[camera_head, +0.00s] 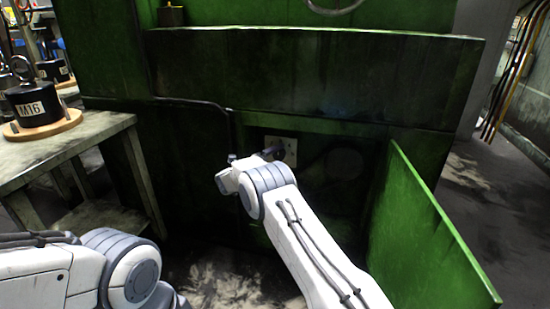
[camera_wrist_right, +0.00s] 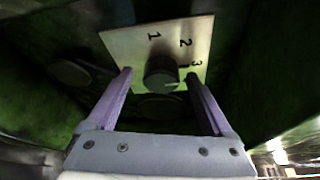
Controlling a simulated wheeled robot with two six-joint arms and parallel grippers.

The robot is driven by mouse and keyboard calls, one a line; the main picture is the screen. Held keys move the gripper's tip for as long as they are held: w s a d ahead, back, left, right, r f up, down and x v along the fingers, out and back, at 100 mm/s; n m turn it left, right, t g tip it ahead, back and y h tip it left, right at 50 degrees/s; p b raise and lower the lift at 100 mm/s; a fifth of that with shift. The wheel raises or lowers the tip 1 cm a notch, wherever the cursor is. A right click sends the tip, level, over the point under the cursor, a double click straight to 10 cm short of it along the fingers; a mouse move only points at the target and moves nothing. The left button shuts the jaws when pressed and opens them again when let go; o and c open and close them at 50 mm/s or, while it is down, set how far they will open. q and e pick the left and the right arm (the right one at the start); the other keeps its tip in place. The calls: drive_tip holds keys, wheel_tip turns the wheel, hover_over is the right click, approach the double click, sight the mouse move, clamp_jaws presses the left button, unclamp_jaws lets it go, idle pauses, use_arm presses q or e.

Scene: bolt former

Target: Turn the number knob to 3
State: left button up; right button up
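The number knob (camera_wrist_right: 161,69) is a dark round knob on a pale square plate (camera_wrist_right: 122,42) marked 1, 2 and 3. A small light mark shows near its lower right edge, close to the 3 side; its exact setting is unclear. In the head view the plate (camera_head: 290,147) sits inside the green machine's recess, partly hidden by my right gripper (camera_head: 268,154). In the right wrist view my right gripper (camera_wrist_right: 159,76) is open, one purple finger on each side of the knob, with gaps visible. My left arm shows at lower left; its gripper is out of view.
An open green door (camera_head: 425,235) stands right of my right arm. A worn table (camera_head: 85,135) at left holds a black M16 weight (camera_head: 35,102) on a wooden disc. The machine's green ledge (camera_head: 310,75) overhangs the recess.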

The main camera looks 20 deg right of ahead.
drive_tip(key=shift+d, duration=0.1)
drive_tip(key=shift+s+a+r, duration=0.1)
drive_tip(key=shift+s+a, duration=0.1)
drive_tip(key=shift+a, duration=0.05)
drive_tip(key=f+p+v, duration=0.1)
drive_tip(key=p+v, duration=0.4)
drive_tip(key=v, duration=0.4)
drive_tip(key=shift+s+a+r, duration=0.25)
drive_tip(key=shift+a+r, duration=0.15)
drive_tip(key=shift+r, duration=0.05)
